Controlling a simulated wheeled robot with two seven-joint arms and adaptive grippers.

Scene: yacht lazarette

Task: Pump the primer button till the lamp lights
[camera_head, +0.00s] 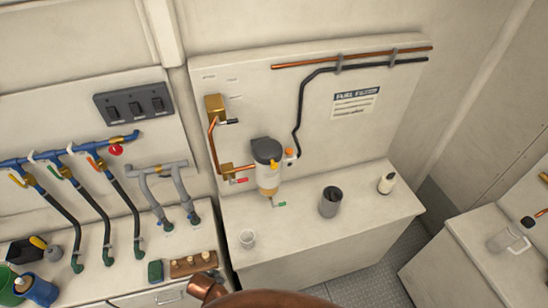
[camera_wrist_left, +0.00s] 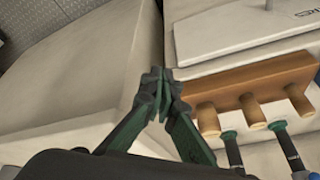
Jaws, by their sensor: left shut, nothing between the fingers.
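The fuel filter (camera_head: 268,172) hangs on the upright white panel in the head view, with a dark cap (camera_head: 266,150) on a pale bowl. A small yellow part (camera_head: 274,164) and an orange knob (camera_head: 290,153) show at its cap; I cannot tell which is the primer button or the lamp, and no glow is clear. My left gripper (camera_wrist_left: 158,82) shows in the wrist view, its green fingers shut together with nothing between them. It is near a wooden peg rack (camera_wrist_left: 250,90), away from the filter, which that view does not show. My right gripper is not in view.
Below the filter, a white bench (camera_head: 300,225) holds a clear cup (camera_head: 247,238), a dark grey cup (camera_head: 330,202) and a small white bottle (camera_head: 387,184). Hoses and coloured valves fill the left panel. Copper and black pipes run beside the filter. Part of my arm crosses the bottom.

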